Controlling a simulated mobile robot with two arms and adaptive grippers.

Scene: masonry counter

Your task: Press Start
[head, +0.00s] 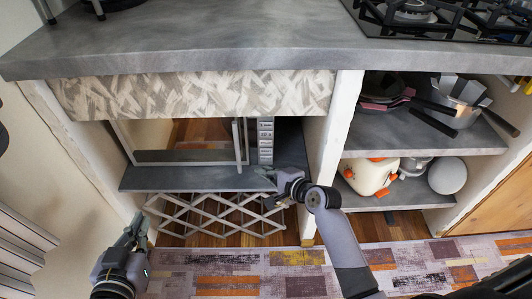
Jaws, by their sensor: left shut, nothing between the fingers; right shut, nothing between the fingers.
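A microwave (180,156) sits in the counter's left bay, with a reflective door and a pale upright handle (240,140). To the right of the handle is a narrow grey control panel (265,135) with small buttons in a column. No label is readable, so I cannot tell which button is Start. My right gripper (267,173) is shut and empty at the panel's lower end, hiding part of it. I cannot tell whether its tips touch the panel. My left gripper (138,225) is shut and empty, low at the left, apart from the microwave.
A grey countertop (230,40) overhangs the bay, with a gas hob (430,20) at right. A lattice rack (215,213) stands below the microwave's shelf (165,178). A patterned rug (250,275) covers the floor in front.

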